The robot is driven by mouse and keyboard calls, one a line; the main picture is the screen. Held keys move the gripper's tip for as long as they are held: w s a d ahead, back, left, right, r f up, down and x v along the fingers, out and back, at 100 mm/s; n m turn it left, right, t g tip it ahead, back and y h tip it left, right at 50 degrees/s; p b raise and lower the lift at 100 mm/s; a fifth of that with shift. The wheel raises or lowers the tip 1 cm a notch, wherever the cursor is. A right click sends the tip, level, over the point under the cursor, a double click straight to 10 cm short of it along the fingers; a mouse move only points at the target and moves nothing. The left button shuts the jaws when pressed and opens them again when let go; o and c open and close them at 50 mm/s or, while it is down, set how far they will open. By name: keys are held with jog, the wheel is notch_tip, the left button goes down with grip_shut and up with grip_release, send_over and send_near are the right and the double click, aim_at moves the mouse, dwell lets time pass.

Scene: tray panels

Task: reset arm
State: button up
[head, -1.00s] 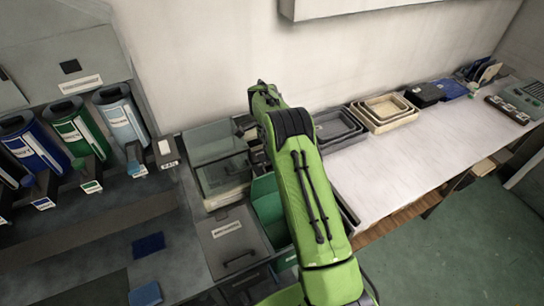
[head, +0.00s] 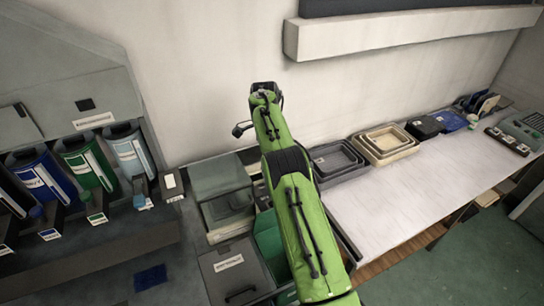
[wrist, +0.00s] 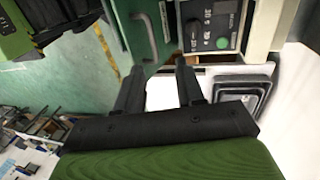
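My green arm (head: 300,220) rises through the middle of the head view, in front of the bench and the wall. Its dark upper end is in front of the wall, and I cannot make out the gripper fingers there. In the wrist view my gripper (wrist: 158,78) shows two dark fingers standing apart with nothing between them.
Nested grey trays (head: 336,160) and beige trays (head: 386,143) stand at the back of the white bench (head: 400,195). Blue, green and light-blue bins (head: 88,163) are at left. A clear-lidded box (head: 222,190) stands behind a grey lidded bin (head: 235,270). A wall shelf (head: 410,32) hangs above.

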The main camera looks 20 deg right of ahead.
jog(key=shift+r, duration=0.15)
dwell(0.3)
jog(key=s+a+r+n+t+b, duration=0.45)
jog(key=s+r+n, duration=0.45)
jog(key=s+r, duration=0.45)
jog(key=s+a+f+n+t+b, duration=0.1)
jog(key=s+a+f+n, duration=0.1)
jog(key=s, duration=0.5)
jog(key=s+a+f+n+t+b, duration=0.1)
jog(key=s+a+f+n, duration=0.1)
jog(key=s, duration=0.5)
jog(key=s+a+f+n+t+b, duration=0.1)
jog(key=s+a+f+n+b, duration=0.1)
jog(key=s+f+n, duration=0.2)
jog(key=s, duration=0.3)
jog(key=shift+s+n+t, duration=0.2)
jog(key=shift+n+t, duration=0.15)
jog(key=shift+n, duration=0.05)
